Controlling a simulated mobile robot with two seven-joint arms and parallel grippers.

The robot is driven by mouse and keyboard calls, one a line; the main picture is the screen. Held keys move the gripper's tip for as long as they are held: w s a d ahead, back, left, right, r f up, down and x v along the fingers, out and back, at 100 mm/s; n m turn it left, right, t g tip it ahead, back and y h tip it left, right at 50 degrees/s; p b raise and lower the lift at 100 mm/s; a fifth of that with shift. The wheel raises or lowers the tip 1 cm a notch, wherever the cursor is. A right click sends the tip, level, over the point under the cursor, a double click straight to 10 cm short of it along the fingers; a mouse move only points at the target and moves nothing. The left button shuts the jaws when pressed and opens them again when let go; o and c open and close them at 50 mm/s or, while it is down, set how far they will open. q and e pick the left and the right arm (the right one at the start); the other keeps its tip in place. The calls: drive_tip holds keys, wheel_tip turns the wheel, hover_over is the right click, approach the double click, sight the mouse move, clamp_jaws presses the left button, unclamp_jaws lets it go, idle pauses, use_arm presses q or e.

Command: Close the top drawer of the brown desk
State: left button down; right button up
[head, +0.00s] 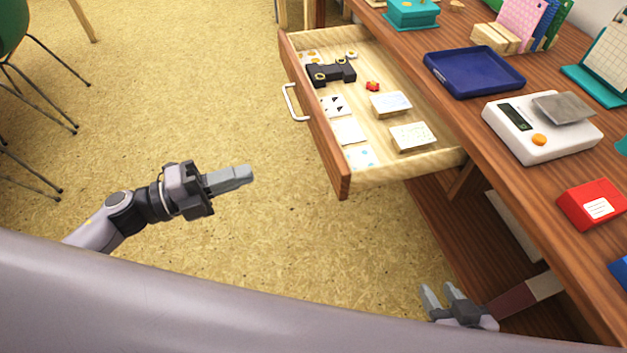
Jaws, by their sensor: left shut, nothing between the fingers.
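The top drawer (316,125) of the brown desk (475,135) is pulled well out towards the left. Its front panel is reddish-brown wood, with a pale silver handle (292,102) on the outer face. My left gripper (250,173) is shut and empty. In the picture it is left of and below the drawer front, apart from it, with its fingers pointing right. My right gripper (438,287) is low at the bottom right, beside the desk's lower part. Its fingers are apart with nothing visible between them.
The drawer holds a black object (331,72), a small red item (373,86), cards and small boxes. A blue tray (474,72), a white scale (540,128) and a red box (592,203) stand on the desktop. Chair legs (40,120) are far left. The floor left of the drawer is clear.

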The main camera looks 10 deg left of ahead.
use_arm(q)
drive_tip(key=f+m+g, duration=0.1)
drive_tip(key=m+g, duration=0.1)
approach(331, 160)
drive_tip(key=x, duration=0.7)
drive_tip(key=shift+f+b, duration=0.1)
drive_tip(key=shift+b, duration=0.25)
drive_tip(key=shift+a, duration=0.1)
drive_tip(key=shift+w, duration=0.1)
